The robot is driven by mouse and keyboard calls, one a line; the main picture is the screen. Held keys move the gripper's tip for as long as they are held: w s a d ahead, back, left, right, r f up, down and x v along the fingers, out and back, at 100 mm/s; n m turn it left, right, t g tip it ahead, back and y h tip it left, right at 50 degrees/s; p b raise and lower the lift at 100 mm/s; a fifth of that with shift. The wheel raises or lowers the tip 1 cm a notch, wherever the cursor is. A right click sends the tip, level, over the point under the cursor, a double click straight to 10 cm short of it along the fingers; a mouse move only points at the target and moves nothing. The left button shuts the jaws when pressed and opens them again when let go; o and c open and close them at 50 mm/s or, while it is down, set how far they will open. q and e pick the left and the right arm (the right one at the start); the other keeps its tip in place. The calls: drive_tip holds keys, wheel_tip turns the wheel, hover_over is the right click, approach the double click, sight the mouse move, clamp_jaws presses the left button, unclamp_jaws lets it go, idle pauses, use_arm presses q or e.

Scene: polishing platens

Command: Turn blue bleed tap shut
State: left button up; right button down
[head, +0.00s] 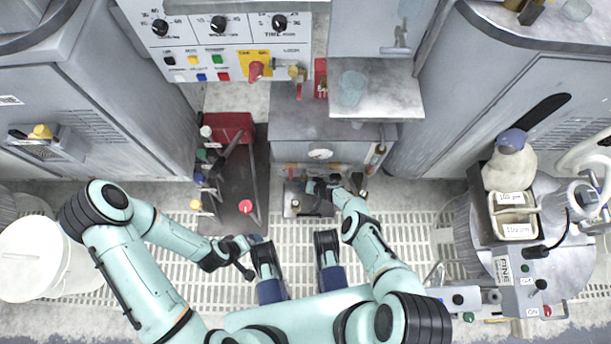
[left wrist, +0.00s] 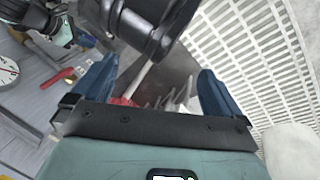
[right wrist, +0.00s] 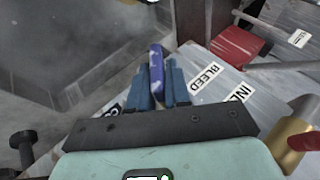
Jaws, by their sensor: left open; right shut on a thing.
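The blue bleed tap handle (right wrist: 157,72) stands between the fingers of my right gripper (right wrist: 164,85) in the right wrist view. The fingers are shut on it, and its upper end shows above them. The "BLEED" label (right wrist: 206,83) lies just right of the handle. In the head view my right gripper (head: 325,187) is low at the front of the grey cabinet, and the tap is hidden there. My left gripper (left wrist: 157,92) is open and empty in the left wrist view, with its blue fingers wide apart, away from the tap.
A brass tap with a red handle (right wrist: 293,140) stands to the right in the right wrist view. A round gauge (head: 320,154) is on the cabinet above my right gripper. A dark rack with coloured knobs (head: 225,205) stands left. Open floor grating (head: 400,235) lies to the right.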

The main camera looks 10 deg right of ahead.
drive_tip(key=shift+s, duration=0.1)
drive_tip(key=c, duration=1.2)
unclamp_jaws()
drive_tip(key=shift+o, duration=0.2)
use_arm(q)
drive_tip(key=shift+r, duration=0.1)
use_arm(e)
drive_tip(key=shift+r, duration=0.2)
drive_tip(key=p+v, duration=0.2)
drive_tip(key=p, duration=0.1)
drive_tip(key=shift+s+d+r, duration=0.15)
drive_tip(key=shift+r, duration=0.2)
use_arm(q)
drive_tip(key=s+d+r+g+h+p, duration=0.1)
drive_tip(key=s+d+r+g+p, duration=0.1)
drive_tip(key=s+r, duration=0.5)
drive_tip(key=shift+s+d+g+p, duration=0.25)
drive_tip(key=shift+d+p, duration=0.25)
drive_tip(key=shift+p, duration=0.45)
use_arm(e)
drive_tip(key=s+d, duration=0.8)
drive_tip(key=s, duration=0.1)
drive_tip(key=shift+f, duration=0.2)
